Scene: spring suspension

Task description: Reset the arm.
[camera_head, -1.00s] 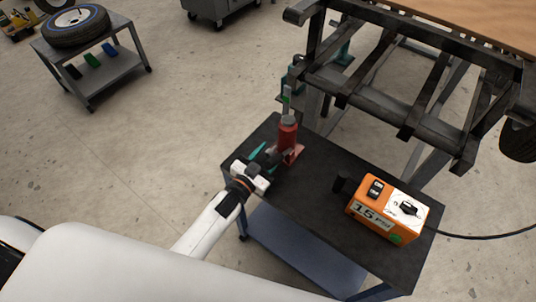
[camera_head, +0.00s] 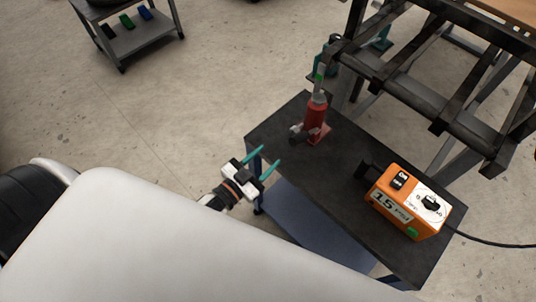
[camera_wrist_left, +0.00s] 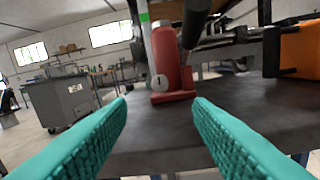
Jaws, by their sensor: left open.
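My left gripper (camera_head: 262,160) is open and empty at the near left edge of the dark cart, its two teal fingers pointing toward a red bottle jack. In the left wrist view the same open fingers (camera_wrist_left: 160,110) frame the jack with a gap between. The red jack (camera_head: 316,118) stands upright at the far left end of the cart top; it also shows in the left wrist view (camera_wrist_left: 170,62). My right gripper does not show in either view.
An orange control box (camera_head: 408,200) with a cable sits on the right of the cart top (camera_head: 345,180). A dark metal frame (camera_head: 400,75) stands behind the cart. A grey shelf cart (camera_head: 135,38) is at upper left. Open floor lies left of the cart.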

